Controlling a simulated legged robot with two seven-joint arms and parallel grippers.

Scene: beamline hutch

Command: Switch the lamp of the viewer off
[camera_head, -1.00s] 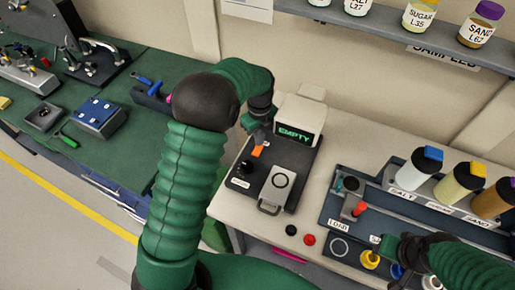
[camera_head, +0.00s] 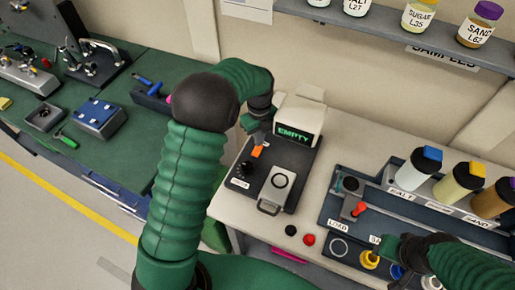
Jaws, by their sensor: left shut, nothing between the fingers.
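The viewer stands on the light table, with a dark base (camera_head: 298,155) and a small screen (camera_head: 294,134) reading "EMPTY". An orange switch (camera_head: 257,151) sits on the base, left of the screen. A black knob (camera_head: 243,168) and a grey block with a ring and a handle (camera_head: 276,187) are also on the base. My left gripper (camera_head: 257,138) is shut and empty, with its tips just above or at the orange switch; contact cannot be told. My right gripper (camera_head: 385,248) is at the lower right, above the loading tray, its fingers too small to judge.
A black button (camera_head: 291,230) and a red button (camera_head: 309,239) are at the table's front edge. A dark tray (camera_head: 335,210) marked "LOAD" lies right, with capped containers (camera_head: 416,170) behind. Sample jars (camera_head: 479,27) stand on the shelf. A green bench (camera_head: 100,150) is left.

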